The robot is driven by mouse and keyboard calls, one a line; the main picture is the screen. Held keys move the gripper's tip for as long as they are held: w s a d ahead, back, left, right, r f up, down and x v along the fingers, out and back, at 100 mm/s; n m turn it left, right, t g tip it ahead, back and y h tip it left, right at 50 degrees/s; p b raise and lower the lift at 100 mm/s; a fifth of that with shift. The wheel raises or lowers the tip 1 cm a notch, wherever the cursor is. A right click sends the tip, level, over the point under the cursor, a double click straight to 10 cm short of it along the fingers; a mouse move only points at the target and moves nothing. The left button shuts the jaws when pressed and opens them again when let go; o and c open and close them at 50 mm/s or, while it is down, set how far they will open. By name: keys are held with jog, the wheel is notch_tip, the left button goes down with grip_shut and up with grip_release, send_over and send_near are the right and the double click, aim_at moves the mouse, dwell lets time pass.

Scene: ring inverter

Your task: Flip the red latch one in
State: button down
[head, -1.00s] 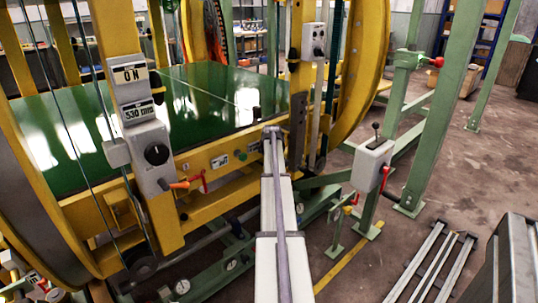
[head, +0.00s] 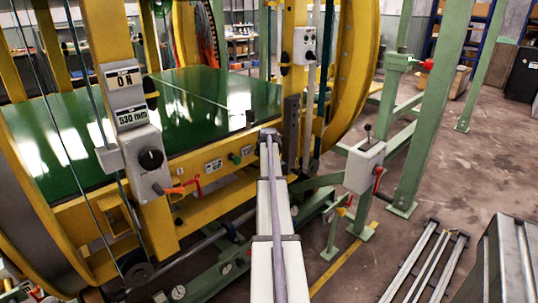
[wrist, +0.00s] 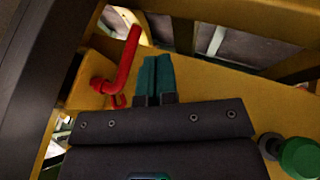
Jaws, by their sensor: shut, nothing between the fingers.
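The red latch (wrist: 128,62) stands up from the yellow beam in the wrist view, left of my fingers, with its foot near a red pivot. In the head view the red latch (head: 197,184) is on the front of the yellow frame, just right of an orange-tipped lever. My gripper (wrist: 158,70) shows two teal fingers pressed together, with nothing between them. The fingertips lie beside the latch with a small gap in the picture; I cannot tell the depth between them. In the head view my fingers cannot be made out at the end of my arm.
A green knob (wrist: 300,157) is right of my gripper. A grey box with a black dial (head: 151,160) hangs left of the latch. The green table (head: 190,115) lies behind the yellow beam. A grey lever box (head: 364,166) stands on the right.

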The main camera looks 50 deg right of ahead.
jog(key=a+p+v, duration=0.1)
jog(key=p+v, duration=0.7)
jog(key=v, duration=0.2)
jog(key=shift+a, duration=0.15)
jog(key=shift+w, duration=0.1)
